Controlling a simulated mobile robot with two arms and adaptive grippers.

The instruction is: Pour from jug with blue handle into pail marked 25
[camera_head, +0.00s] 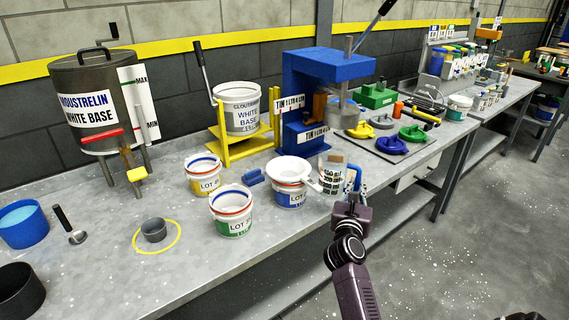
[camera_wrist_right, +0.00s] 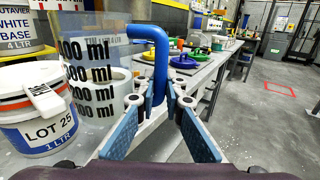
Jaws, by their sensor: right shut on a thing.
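The clear jug (camera_head: 331,178) with black ml marks stands upright at the bench's front edge; in the right wrist view the jug (camera_wrist_right: 92,75) fills the upper left. Its blue handle (camera_wrist_right: 160,55) runs down between the fingers of my right gripper (camera_wrist_right: 161,98), which is shut on it. My right gripper also shows in the head view (camera_head: 353,196). The pail marked 25 (camera_wrist_right: 38,125) stands just left of the jug, with a blue band and a white long-handled piece over its top; the head view shows this pail too (camera_head: 290,197). What the jug holds is unclear. My left gripper is out of view.
A yellow-banded pail (camera_head: 203,177) and a green-banded pail (camera_head: 231,222) stand left of the pail marked 25. A small blue object (camera_head: 251,177) lies behind. The blue press (camera_head: 325,68) and colored lids (camera_head: 390,144) are farther back. The floor (camera_head: 470,220) at right is open.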

